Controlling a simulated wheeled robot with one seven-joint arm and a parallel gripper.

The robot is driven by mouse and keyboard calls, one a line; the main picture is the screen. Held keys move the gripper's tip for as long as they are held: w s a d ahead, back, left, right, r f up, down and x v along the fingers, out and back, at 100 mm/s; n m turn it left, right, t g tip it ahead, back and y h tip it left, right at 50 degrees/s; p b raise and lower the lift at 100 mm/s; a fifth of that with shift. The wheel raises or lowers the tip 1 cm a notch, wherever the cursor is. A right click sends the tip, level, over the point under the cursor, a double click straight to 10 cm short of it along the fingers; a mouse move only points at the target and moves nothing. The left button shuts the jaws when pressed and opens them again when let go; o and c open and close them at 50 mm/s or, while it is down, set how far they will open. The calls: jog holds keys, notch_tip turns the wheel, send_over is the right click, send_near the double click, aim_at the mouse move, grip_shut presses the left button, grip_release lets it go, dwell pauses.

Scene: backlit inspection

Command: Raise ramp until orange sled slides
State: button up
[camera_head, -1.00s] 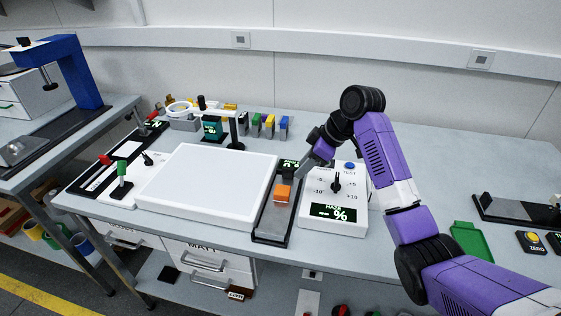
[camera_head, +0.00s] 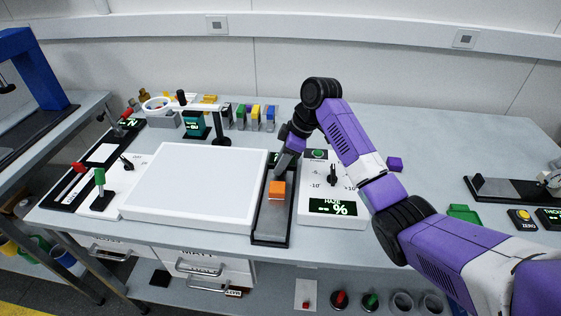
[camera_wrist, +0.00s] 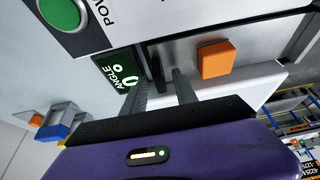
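The orange sled (camera_head: 277,190) rests on the grey ramp (camera_head: 271,222), which lies flat in a black frame on the bench. The sled also shows at the upper right in the wrist view (camera_wrist: 215,60). My gripper (camera_head: 282,167) is low at the ramp's far end, just beyond the sled and not touching it. In the wrist view, my gripper's two fingers (camera_wrist: 157,73) stand apart, with a dark upright part of the ramp near their tips. Whether they touch it is unclear. The angle display (camera_wrist: 120,70) beside them reads 0°.
A white light panel (camera_head: 195,185) is left of the ramp. A white control box (camera_head: 332,215) with a dial and haze display is close on the right. A magnifier stand (camera_head: 221,125) and several coloured blocks are behind. The bench's right middle is fairly clear.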

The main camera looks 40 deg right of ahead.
jog(key=shift+f, duration=0.15)
grip_shut()
dwell(1.4)
